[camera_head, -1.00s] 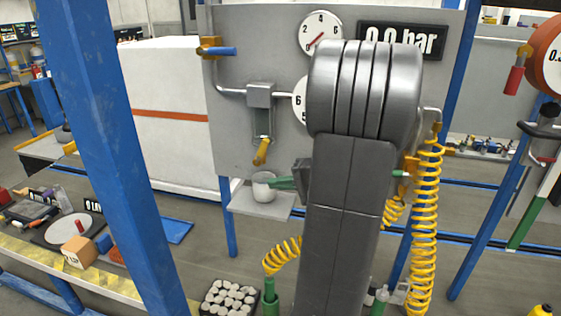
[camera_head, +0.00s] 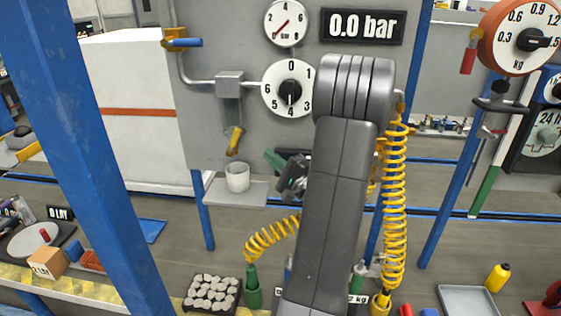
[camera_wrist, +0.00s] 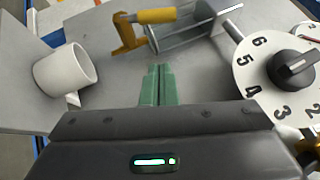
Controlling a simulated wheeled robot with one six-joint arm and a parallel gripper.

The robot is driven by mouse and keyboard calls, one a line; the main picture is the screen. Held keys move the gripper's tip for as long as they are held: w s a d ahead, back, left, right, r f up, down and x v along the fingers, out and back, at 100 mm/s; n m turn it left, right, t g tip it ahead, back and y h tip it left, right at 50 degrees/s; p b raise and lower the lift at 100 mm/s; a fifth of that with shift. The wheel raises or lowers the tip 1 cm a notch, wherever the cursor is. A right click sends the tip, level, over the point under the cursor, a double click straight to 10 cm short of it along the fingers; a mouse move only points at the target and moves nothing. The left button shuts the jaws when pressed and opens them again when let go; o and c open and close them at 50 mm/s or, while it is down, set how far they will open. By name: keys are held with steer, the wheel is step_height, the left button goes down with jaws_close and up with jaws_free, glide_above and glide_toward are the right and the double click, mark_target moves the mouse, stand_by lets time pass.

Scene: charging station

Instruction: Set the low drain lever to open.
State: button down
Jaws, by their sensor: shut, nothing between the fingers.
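The low drain lever has a yellow handle (camera_head: 234,140) and hangs below the grey filter unit on the panel, angled slightly off vertical. In the wrist view the lever's yellow handle (camera_wrist: 156,16) is at the top, beside its yellow bracket (camera_wrist: 126,38). My gripper (camera_head: 270,155) has green fingers, to the right of and a little below the lever, apart from it. In the wrist view the gripper fingers (camera_wrist: 158,85) are together and empty, pointing toward the lever with a gap between.
A white cup (camera_head: 237,177) stands on a small grey shelf (camera_head: 222,193) below the lever. A numbered dial (camera_head: 270,99) is to the right of the lever. A blue-handled valve (camera_head: 184,43) is at upper left. A yellow coiled hose (camera_head: 273,238) hangs below my gripper.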

mark_target(235, 137)
steer(key=w+a+r+p, duration=0.1)
steer(key=a+r+p, duration=0.1)
steer(key=a, duration=0.4)
steer(key=shift+w+a+r+p, duration=0.35)
steer(key=shift+a+p, duration=0.05)
steer(key=shift+r, duration=0.1)
steer(key=shift+a+r+n+g+h+b, duration=0.3)
steer(key=shift+a+r+n+g+h, duration=0.2)
steer(key=shift+n+g+h, duration=0.2)
steer(key=shift+a+r+n+g+h+b, duration=0.35)
steer(key=shift+r+n+g+h, duration=0.2)
steer(key=shift+n+g, duration=0.2)
steer(key=shift+w+f, duration=0.1)
steer(key=shift+f, duration=0.05)
